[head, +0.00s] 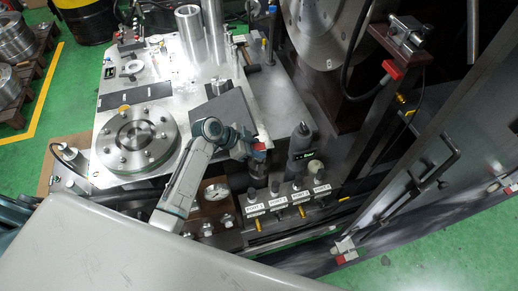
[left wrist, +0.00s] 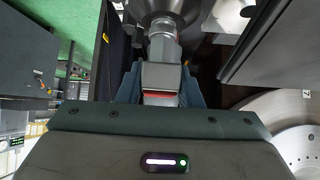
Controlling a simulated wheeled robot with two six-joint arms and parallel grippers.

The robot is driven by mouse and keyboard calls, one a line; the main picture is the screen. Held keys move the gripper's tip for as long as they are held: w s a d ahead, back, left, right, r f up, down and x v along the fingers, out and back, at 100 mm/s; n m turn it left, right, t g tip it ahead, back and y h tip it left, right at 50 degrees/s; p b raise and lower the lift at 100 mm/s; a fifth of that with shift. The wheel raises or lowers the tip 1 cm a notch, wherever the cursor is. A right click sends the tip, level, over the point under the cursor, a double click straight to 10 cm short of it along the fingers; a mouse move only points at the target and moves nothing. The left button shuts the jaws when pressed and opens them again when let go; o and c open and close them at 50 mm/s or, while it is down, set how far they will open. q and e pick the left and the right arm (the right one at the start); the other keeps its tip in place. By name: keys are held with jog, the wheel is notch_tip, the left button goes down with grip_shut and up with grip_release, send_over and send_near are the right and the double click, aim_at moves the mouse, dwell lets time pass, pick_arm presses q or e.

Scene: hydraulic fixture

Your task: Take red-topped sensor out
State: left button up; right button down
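The red-topped sensor shows in the head view as a small red patch (head: 260,147) at the end of my left arm, with a dark round body under it. In the left wrist view the sensor (left wrist: 161,76) is a grey block with a red band, above a grey cylindrical part. My left gripper (head: 250,148) is at the sensor's top. In the left wrist view its two blue-grey fingers (left wrist: 161,70) lie against both sides of the sensor with no clear gap. Whether the sensor is still seated is hidden. My right gripper is not in view.
A round bolted flange (head: 136,137) lies on the metal plate to the left. A large disc (head: 325,30) stands behind.

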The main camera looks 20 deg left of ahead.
pick_arm(q)
jog(key=shift+r, duration=0.2)
jog(key=shift+r+p, duration=2)
jog(key=shift+r, duration=0.35)
jog(key=shift+r, duration=0.1)
